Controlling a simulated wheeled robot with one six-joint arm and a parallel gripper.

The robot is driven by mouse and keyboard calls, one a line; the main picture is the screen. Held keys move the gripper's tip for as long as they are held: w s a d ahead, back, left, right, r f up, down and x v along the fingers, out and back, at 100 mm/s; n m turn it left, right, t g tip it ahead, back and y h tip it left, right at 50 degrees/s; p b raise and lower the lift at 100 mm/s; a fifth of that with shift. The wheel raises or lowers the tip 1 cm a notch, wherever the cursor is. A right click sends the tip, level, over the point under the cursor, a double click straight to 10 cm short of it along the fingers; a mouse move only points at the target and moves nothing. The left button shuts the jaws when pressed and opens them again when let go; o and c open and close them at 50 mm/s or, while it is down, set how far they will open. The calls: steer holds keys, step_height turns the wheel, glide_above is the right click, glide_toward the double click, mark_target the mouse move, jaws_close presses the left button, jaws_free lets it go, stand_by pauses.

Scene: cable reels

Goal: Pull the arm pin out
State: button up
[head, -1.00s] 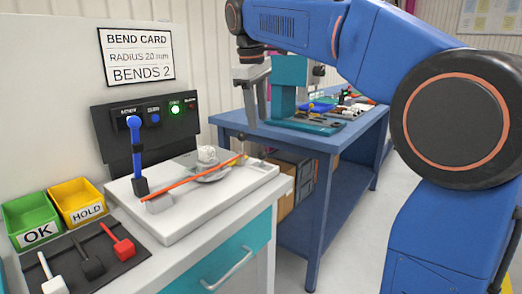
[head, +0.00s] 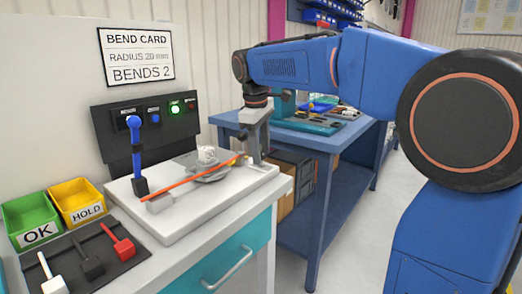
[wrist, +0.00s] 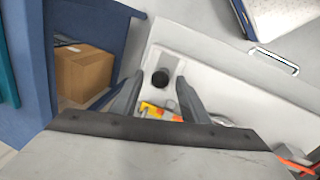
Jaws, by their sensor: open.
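A dark round knob (wrist: 160,78), which looks like the head of the arm pin, shows in the wrist view between my fingertips. In the head view my gripper hides the pin. My gripper (head: 252,160) is lowered at the right end of the white bender plate (head: 175,228). In the wrist view my gripper (wrist: 161,82) is open, with one finger on each side of the knob and clear space beside it. I cannot tell whether the fingers are level with it. A yellow and orange part (wrist: 158,112) lies close by.
An orange rod (head: 195,178) lies across the bender. A blue lever (head: 138,155) stands upright at its left. Green OK (head: 32,218) and yellow HOLD (head: 78,200) bins are at the left. A blue workbench (head: 310,140) stands behind.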

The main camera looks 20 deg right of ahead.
jaws_close()
steer(key=shift+r, duration=1.5)
jaws_free()
step_height(320, 180, up, 17)
steer(key=s+a, duration=0.2)
steer(key=shift+s, duration=0.25)
